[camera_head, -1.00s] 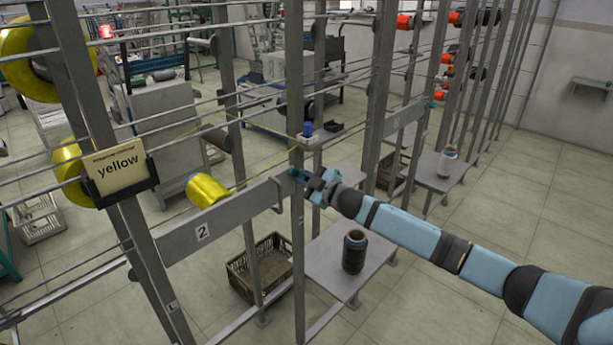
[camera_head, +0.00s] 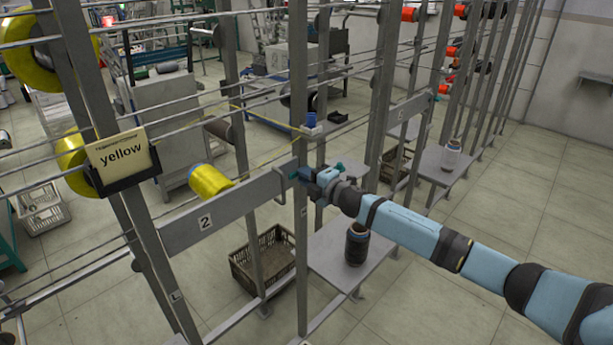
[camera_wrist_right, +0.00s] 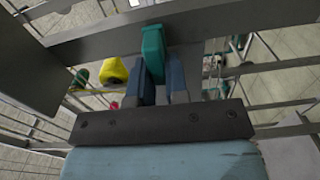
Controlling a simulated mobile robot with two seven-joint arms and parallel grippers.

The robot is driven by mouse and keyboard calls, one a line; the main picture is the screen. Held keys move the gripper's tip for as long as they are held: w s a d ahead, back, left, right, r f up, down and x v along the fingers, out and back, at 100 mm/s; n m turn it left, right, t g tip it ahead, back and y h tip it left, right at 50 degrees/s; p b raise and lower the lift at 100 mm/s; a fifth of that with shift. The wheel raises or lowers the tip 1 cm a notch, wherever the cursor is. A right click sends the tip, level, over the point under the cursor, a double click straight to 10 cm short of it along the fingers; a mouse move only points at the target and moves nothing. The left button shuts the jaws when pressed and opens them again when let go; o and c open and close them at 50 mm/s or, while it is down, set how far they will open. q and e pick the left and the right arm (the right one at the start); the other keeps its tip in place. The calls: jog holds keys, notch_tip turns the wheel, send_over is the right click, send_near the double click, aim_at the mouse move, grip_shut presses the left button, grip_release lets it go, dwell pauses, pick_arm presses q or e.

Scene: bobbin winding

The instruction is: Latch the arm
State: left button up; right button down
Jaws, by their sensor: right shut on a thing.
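My right gripper (camera_head: 308,175) reaches in from the right to the steel post beside the grey arm plate marked 2 (camera_head: 225,207). It is shut on a small teal handle (camera_head: 292,175). In the right wrist view, the dark blue fingers (camera_wrist_right: 162,82) stand on either side of the teal handle (camera_wrist_right: 153,48), in front of a grey bar. The fingers partly hide the handle, and I cannot tell whether it is latched. A yellow bobbin (camera_head: 210,181) sits above the plate, left of my gripper; it also shows in the wrist view (camera_wrist_right: 114,72). My left gripper is not in view.
A yellow label holder (camera_head: 122,152) hangs on the left post. A blue spool (camera_head: 310,121) stands on a small bracket above my gripper. A dark spool (camera_head: 357,245) stands on a grey shelf (camera_head: 330,262) below. A brown crate (camera_head: 262,262) sits on the floor.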

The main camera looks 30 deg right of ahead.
jog(key=shift+n, duration=0.3)
jog(key=c, duration=1.1)
grip_release()
jog(key=shift+s+f, duration=0.1)
jog(key=b+v, duration=0.2)
jog(key=v, duration=1.1)
jog(key=shift+s+d, duration=0.15)
jog(key=shift+s, duration=0.15)
